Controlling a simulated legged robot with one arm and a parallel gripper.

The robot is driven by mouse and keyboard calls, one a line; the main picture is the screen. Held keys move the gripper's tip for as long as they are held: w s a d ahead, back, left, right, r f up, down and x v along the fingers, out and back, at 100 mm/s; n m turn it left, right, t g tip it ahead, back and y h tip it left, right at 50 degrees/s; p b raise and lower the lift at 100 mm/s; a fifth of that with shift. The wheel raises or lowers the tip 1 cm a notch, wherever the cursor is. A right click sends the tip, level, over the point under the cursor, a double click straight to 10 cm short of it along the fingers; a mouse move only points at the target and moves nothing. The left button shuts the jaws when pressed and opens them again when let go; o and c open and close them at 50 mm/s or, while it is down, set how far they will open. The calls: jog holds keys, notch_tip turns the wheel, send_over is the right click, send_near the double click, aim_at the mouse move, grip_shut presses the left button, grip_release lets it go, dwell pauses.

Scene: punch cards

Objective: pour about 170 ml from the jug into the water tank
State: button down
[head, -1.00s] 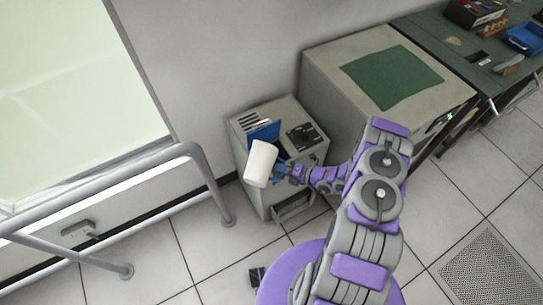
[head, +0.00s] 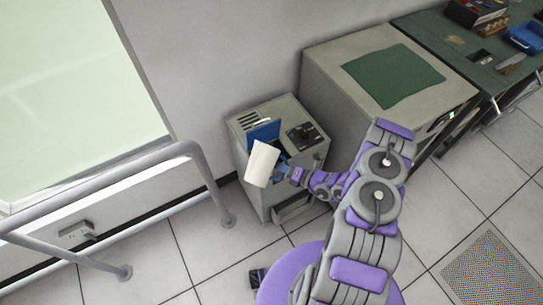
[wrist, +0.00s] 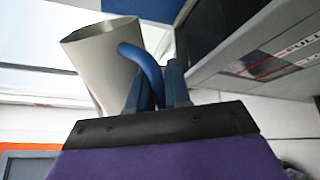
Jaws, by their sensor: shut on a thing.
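The white jug (head: 262,163) is held tilted beside the grey cabinet-like machine, and its top leans to the right in the head view. In the wrist view the jug (wrist: 97,62) shows its rim and a blue handle (wrist: 143,66). My gripper (head: 283,173) is shut on the handle; its fingers (wrist: 160,88) stand on either side of it. The grey machine (head: 262,196) has a blue panel (head: 264,131) standing on its top, close behind the jug. I cannot tell whether this is the water tank's lid. The liquid in the jug is hidden.
A larger grey cabinet with a green mat (head: 393,76) stands to the right of the machine. A dark bench (head: 455,42) with trays is at upper right. A grey rail (head: 206,175) stands at left. Tiled floor is open in front.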

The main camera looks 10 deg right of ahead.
aim_at(276, 158)
jog(key=shift+w+d+f+n+h, duration=0.3)
jog(key=shift+d+n+h, duration=0.1)
jog(key=shift+n, duration=0.1)
dwell(1.9)
jog(key=shift+w+d+r+n+t+h+p, duration=0.15)
jog(key=shift+d+r+n+t+h+p, duration=0.15)
jog(key=shift+r, duration=0.2)
jog(key=shift+w+d+r+n+t+h+p, duration=0.1)
jog(key=shift+w+r+n+t+p, duration=0.15)
jog(key=shift+r+n, duration=0.2)
jog(key=shift+r+n+t+h, duration=0.3)
jog(key=shift+r+n+t, duration=0.05)
jog(key=shift+r+n, duration=0.1)
jog(key=shift+s+a+r+n+t+p, duration=0.3)
jog(key=shift+a+r+n+t, duration=0.25)
jog(key=shift+n, duration=0.45)
jog(key=shift+s+a+r+n+t+p, duration=0.25)
jog(key=shift+a+r+n+p, duration=0.15)
jog(key=shift+r+n, duration=0.5)
jog(key=shift+s+a+r+n+t+p, duration=0.25)
jog(key=shift+a+r+n+t, duration=0.25)
jog(key=shift+n, duration=0.6)
